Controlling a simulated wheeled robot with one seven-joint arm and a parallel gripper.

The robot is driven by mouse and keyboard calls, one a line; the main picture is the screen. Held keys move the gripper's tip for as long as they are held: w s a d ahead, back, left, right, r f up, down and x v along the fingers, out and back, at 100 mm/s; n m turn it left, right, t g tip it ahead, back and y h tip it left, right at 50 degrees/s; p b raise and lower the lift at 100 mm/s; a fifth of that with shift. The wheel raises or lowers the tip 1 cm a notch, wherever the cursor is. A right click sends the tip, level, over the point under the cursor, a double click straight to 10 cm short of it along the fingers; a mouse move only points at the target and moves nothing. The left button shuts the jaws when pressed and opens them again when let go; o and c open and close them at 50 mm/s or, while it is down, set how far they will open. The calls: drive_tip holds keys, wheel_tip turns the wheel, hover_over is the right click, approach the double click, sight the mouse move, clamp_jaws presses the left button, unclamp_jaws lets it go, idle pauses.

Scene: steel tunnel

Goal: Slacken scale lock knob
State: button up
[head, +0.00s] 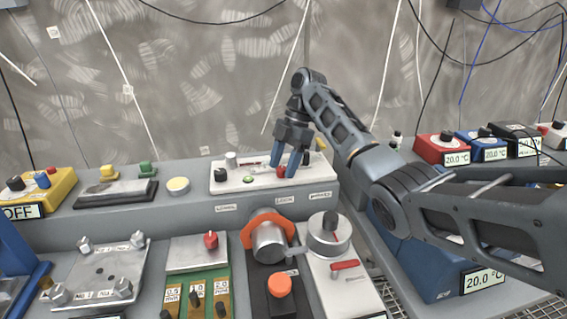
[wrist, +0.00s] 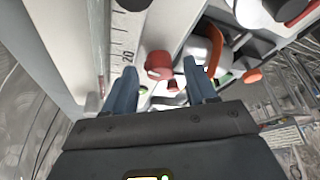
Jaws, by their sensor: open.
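A white panel box (head: 225,185) stands on the raised rear shelf of the bench. A small red knob (head: 282,172) sits on its top toward the right. My gripper (head: 284,168) points down at this knob with blue fingers apart. In the wrist view a red knob (wrist: 159,65) shows between and just beyond the two open fingertips (wrist: 160,66). A scale strip (wrist: 127,55) marked 20 runs beside it. I cannot tell whether either finger touches the knob.
In front are a cylinder with an orange collar (head: 268,240), an orange button (head: 280,285) and a round dial with a grey top (head: 329,232). A black knob (head: 220,174) is on the box's left. Red and blue temperature boxes stand at right.

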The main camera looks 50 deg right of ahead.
drive_tip(key=p+v, duration=0.2)
drive_tip(key=v, duration=0.5)
drive_tip(key=shift+r, duration=0.35)
drive_tip(key=shift+d, duration=0.15)
